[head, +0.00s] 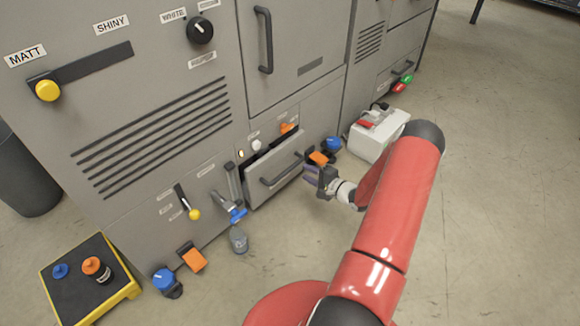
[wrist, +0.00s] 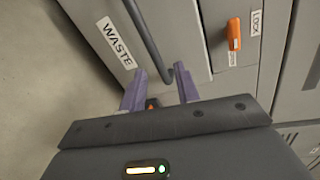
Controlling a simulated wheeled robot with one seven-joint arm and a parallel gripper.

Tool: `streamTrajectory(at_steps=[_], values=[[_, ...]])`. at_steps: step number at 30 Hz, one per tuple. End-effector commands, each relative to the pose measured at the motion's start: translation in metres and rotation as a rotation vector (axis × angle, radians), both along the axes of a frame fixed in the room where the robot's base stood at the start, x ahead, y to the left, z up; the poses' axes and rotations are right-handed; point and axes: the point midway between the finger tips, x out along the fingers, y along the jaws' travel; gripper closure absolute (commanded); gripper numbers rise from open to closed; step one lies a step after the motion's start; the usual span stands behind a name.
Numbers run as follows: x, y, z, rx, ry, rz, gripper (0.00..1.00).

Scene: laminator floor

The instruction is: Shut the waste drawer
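The waste drawer (head: 262,190) stands pulled out from the low middle of the grey machine, its dark inside showing over the top edge. Its front carries a dark bar handle (head: 282,171). In the wrist view the drawer front (wrist: 185,45) fills the upper middle, with a WASTE label (wrist: 117,42) and the handle (wrist: 146,38). My gripper (head: 311,174) is at the right end of the drawer front. Its purple fingers are apart in the wrist view (wrist: 160,72), and the handle's near end shows between them. I cannot tell whether they touch it.
An orange lever (wrist: 233,34) marked LOCK sits beside the drawer. A white box (head: 376,134) stands on the floor to the right. A yellow-edged platform (head: 125,290) lies front left. Floor at right is clear.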

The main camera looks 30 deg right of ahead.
Motion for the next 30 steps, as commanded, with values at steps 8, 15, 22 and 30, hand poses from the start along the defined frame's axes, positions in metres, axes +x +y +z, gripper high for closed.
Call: streamTrajectory(at_steps=[8,15,22,30], values=[[0.005,0.008,-0.008,-0.176,-0.039,0.029,0.68],[0.039,0.021,-0.016,-0.177,-0.040,0.030,0.68],[0.065,0.030,-0.022,-0.175,-0.038,0.029,0.68],[0.072,0.032,-0.022,-0.175,-0.038,0.027,0.68]])
